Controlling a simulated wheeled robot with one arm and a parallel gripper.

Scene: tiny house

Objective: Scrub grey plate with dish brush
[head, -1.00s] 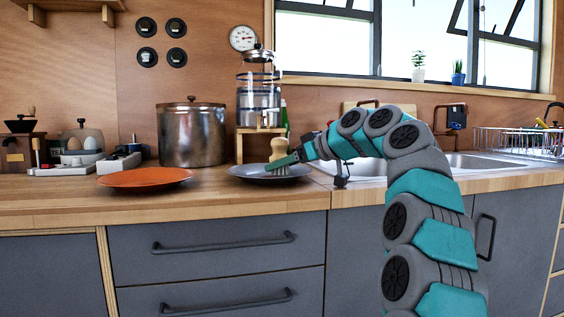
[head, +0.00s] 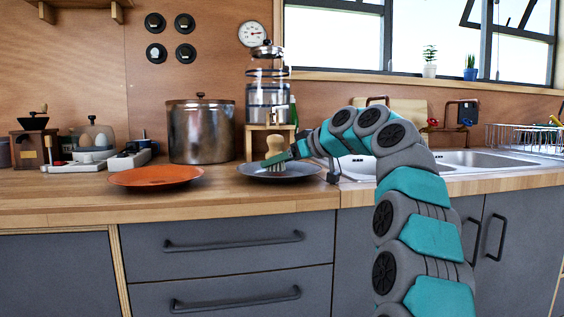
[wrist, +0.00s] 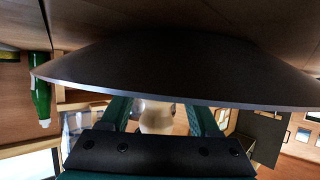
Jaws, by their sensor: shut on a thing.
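The grey plate (head: 250,172) lies on the wooden counter beside the sink. My gripper (head: 284,157) is shut on the dish brush (head: 274,146), which has a pale wooden head or knob and light bristles. The brush stands over the plate, with its bristles down at the plate's surface, left of the plate's middle. In the wrist view the plate (wrist: 190,75) fills the upper part as a dark disc. The brush's pale wooden part (wrist: 158,117) shows between my fingers there; its bristles are hidden.
An orange plate (head: 156,176) lies to the left on the counter. A steel pot (head: 201,133) and a wooden stand (head: 257,143) bearing a glass press (head: 266,90) stand behind. A green bottle (wrist: 41,88) shows in the wrist view. The sink (head: 450,160) is at right.

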